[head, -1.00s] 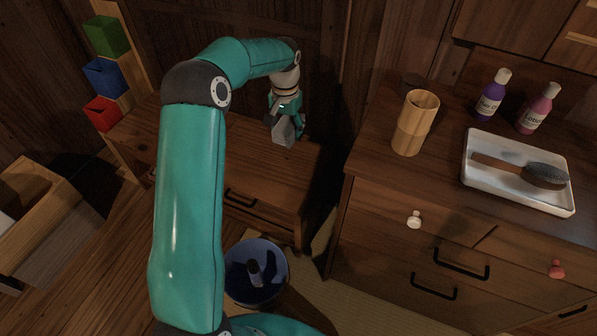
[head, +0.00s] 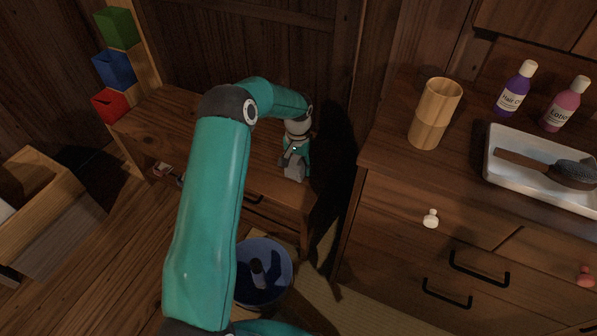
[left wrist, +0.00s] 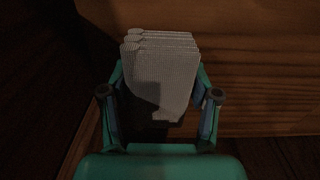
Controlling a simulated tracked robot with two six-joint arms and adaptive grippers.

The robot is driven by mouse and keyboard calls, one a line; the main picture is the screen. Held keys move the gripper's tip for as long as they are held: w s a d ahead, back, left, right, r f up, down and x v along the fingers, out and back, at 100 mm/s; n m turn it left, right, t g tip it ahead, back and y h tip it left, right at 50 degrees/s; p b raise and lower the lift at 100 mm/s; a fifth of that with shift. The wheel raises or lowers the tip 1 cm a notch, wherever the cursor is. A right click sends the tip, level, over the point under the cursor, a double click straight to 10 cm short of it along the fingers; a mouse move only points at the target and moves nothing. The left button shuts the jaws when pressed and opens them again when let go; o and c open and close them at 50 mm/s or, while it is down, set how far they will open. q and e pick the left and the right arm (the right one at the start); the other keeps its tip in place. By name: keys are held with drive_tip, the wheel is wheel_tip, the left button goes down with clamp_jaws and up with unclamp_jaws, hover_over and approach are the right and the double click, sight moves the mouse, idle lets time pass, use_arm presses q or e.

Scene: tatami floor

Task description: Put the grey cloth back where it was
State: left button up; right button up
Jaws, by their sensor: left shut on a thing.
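The grey cloth (left wrist: 160,75) is folded in several layers and sits between the fingers of my left gripper (left wrist: 160,105) in the left wrist view. In the head view the left gripper (head: 296,160) points down with the grey cloth (head: 294,172) below it, over the right end of the low wooden bench (head: 235,150). I cannot tell whether the cloth touches the bench top. The fingers partly hide the cloth's sides. My right gripper is not in view.
A dresser (head: 400,180) stands at right with a wooden cup (head: 436,112), bottles (head: 515,88) and a white tray (head: 500,170) holding a brush (head: 545,168). A blue bucket (head: 283,285) stands on the floor in front. The bench's middle top is clear.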

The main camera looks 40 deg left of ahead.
sight(298, 161)
use_arm(q)
drive_tip(key=shift+f, duration=1.15)
drive_tip(key=shift+f+b, duration=0.15)
drive_tip(key=shift+b, duration=0.15)
drive_tip(key=o, duration=1.1)
wheel_tip(298, 161, up, 12)
drive_tip(key=p, duration=0.3)
drive_tip(key=shift+r+p, duration=0.2)
drive_tip(key=shift+p, duration=0.1)
